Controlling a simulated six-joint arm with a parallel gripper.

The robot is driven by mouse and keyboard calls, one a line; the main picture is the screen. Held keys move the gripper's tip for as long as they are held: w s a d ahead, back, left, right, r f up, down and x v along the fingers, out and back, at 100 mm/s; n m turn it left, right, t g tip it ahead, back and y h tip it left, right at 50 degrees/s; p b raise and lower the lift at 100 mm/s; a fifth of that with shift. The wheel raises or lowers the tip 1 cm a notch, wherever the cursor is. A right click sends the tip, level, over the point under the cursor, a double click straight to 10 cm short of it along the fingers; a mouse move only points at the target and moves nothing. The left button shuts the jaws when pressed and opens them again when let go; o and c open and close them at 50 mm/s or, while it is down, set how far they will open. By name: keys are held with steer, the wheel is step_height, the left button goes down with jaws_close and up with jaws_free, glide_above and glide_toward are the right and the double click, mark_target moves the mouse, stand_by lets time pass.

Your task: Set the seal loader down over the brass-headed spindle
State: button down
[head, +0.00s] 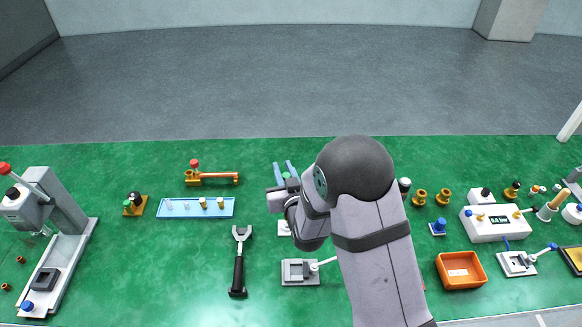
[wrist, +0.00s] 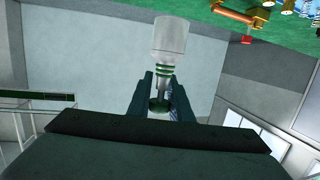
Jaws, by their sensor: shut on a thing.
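My gripper (head: 285,168) is shut on the seal loader, a pale grey cylinder with green bands and a dark green end; it shows clearly in the wrist view (wrist: 168,45). The wrist view shows it between the two fingers (wrist: 160,85), pointing away from the palm. In the head view only a small green part of it (head: 286,176) shows; my arm hides the rest. Two small brass-headed spindles (head: 203,203) (head: 220,202) stand on the light blue tray (head: 194,214), left of my gripper. Two paler-headed pieces stand beside them. The loader is apart from the tray.
A copper pipe piece with a red knob (head: 212,178) lies behind the tray. A black-handled tool (head: 239,265) lies in front of it. A grey fixture (head: 299,272) stands near my arm. An orange bin (head: 460,269) is at right. The green bench left of the tool is fairly clear.

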steer(key=shift+f, duration=0.3)
steer(key=shift+f+b, duration=1.85)
steer(key=shift+f, duration=0.75)
steer(key=c, duration=2.5)
jaws_free()
steer(key=shift+r, duration=0.15)
jaws_close()
steer(key=shift+f+b, duration=0.35)
steer(key=shift+b, duration=0.35)
steer(key=shift+f+b, duration=2.05)
steer(key=shift+b, duration=0.1)
